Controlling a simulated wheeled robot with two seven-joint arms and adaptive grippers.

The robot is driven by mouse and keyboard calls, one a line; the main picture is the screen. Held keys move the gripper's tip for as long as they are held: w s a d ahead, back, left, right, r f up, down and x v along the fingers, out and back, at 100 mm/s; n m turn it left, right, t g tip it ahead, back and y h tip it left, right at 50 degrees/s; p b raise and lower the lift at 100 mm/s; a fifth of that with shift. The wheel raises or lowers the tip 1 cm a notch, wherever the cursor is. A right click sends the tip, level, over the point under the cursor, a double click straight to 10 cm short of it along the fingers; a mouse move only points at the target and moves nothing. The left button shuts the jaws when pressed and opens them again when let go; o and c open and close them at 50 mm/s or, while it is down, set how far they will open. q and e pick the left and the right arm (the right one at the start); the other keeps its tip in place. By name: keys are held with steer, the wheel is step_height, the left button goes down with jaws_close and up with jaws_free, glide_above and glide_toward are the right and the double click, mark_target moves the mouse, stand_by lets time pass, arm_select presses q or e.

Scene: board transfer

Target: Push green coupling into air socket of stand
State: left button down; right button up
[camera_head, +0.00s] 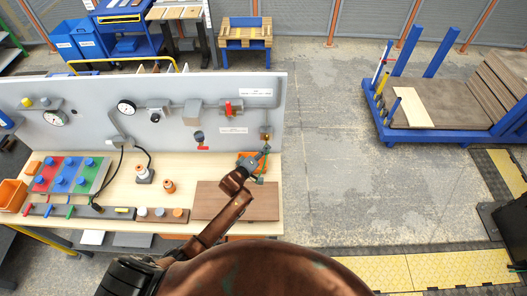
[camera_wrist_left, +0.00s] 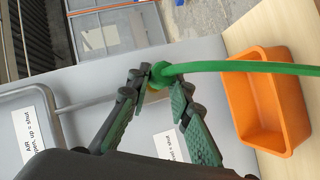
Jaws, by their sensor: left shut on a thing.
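My left gripper (camera_head: 262,158) is at the lower right end of the grey panel, just under the end of the pipe where the air socket (camera_head: 266,136) sits. In the left wrist view the fingers (camera_wrist_left: 160,84) are shut around the green coupling (camera_wrist_left: 158,70), with the green hose (camera_wrist_left: 235,67) running off to the right. A yellowish bit shows between the fingertips beside the coupling. The fingers hide much of the coupling, and I cannot tell whether it is in the socket. My right gripper is not in view.
An orange bin (camera_wrist_left: 289,115) stands on the bench close to the left gripper. The grey panel (camera_head: 170,88) carries gauges, a red-handled valve and pipes. A brown board (camera_head: 225,203) lies on the bench under my arm. Several coloured knobs and small parts stand to the left.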

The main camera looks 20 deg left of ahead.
arm_select(q)
steer(key=shift+p, duration=0.5)
stand_by(0.8)
steer(key=shift+w+a+b, duration=0.15)
steer(key=shift+w, duration=0.35)
steer(key=shift+w+a+b, duration=0.15)
steer(key=shift+w, duration=0.35)
steer(key=c, duration=1.7)
jaws_free()
steer(key=shift+o, duration=0.2)
steer(key=shift+s, duration=0.1)
steer(key=v, duration=1.2)
steer(key=shift+c, duration=0.3)
